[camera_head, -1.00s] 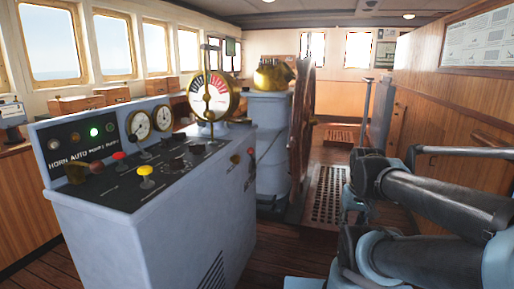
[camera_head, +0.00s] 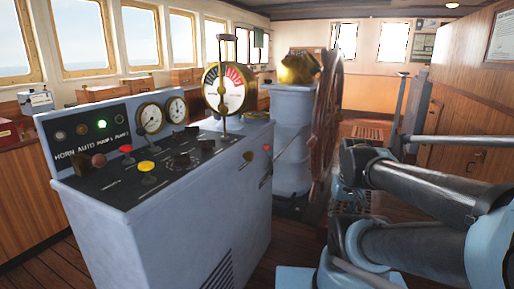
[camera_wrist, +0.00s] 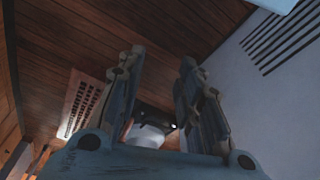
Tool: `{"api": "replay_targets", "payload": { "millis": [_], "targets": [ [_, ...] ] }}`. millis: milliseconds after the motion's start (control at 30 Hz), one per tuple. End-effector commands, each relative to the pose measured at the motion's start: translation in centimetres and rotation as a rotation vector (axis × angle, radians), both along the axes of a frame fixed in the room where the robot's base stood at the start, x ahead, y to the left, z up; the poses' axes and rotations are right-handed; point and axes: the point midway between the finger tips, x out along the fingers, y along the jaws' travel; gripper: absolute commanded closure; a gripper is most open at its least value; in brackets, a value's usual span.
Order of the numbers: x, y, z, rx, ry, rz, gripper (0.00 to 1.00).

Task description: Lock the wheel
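The ship's wheel (camera_head: 324,125) is brown and stands upright, seen nearly edge-on in the head view. It is beside a grey pedestal (camera_head: 291,150) with a brass top (camera_head: 298,68). No part of the wheel can be made out for sure in the wrist view. My gripper (camera_wrist: 160,57) shows in the wrist view with its two fingers apart and nothing between the tips. Behind the fingers is a pale rounded shape (camera_wrist: 150,136), too dark to name. In the head view my arm links fill the lower right, and the gripper cannot be picked out there.
A grey console (camera_head: 160,215) with gauges, knobs and a brass-rimmed dial (camera_head: 224,88) stands left of the wheel. A wood-panelled wall (camera_head: 465,90) is at right. Open plank floor (camera_head: 300,240) lies between console and my arm.

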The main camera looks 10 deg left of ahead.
Motion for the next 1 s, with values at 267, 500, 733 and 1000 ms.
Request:
{"api": "replay_targets", "payload": {
  "millis": [267,500,733,1000],
  "targets": [
    [0.0,0.0,0.0,0.000,0.000,0.000,0.67],
    [-0.4,0.2,1.1,0.002,-0.013,0.017,0.49],
    [4.0,1.8,6.0,0.023,-0.018,0.147,0.49],
    [11.6,4.9,12.9,0.057,-0.038,0.368,0.49]
  ]
}}
